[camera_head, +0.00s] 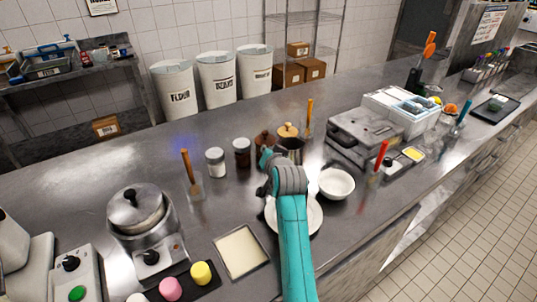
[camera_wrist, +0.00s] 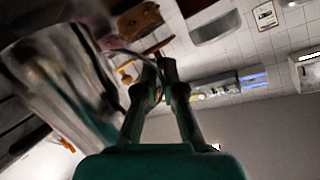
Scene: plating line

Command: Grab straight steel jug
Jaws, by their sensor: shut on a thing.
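The straight steel jug (camera_head: 291,148) stands on the steel counter, just past the end of my arm in the head view. In the wrist view the jug (camera_wrist: 60,75) is a large shiny, tilted-looking cylinder at the left. My gripper (camera_wrist: 160,72) has its fingers close together beside the jug's wall, shut on its thin curved handle. In the head view my gripper (camera_head: 267,160) is at the jug's left side, and my arm hides part of the jug's lower body.
Wooden-topped items (camera_head: 287,130) stand just behind the jug. Two jars (camera_head: 242,153) are to the left. A white bowl (camera_head: 336,183) is close at the right, and a white plate (camera_head: 312,215) lies partly under my arm. A dark press (camera_head: 362,133) stands farther right.

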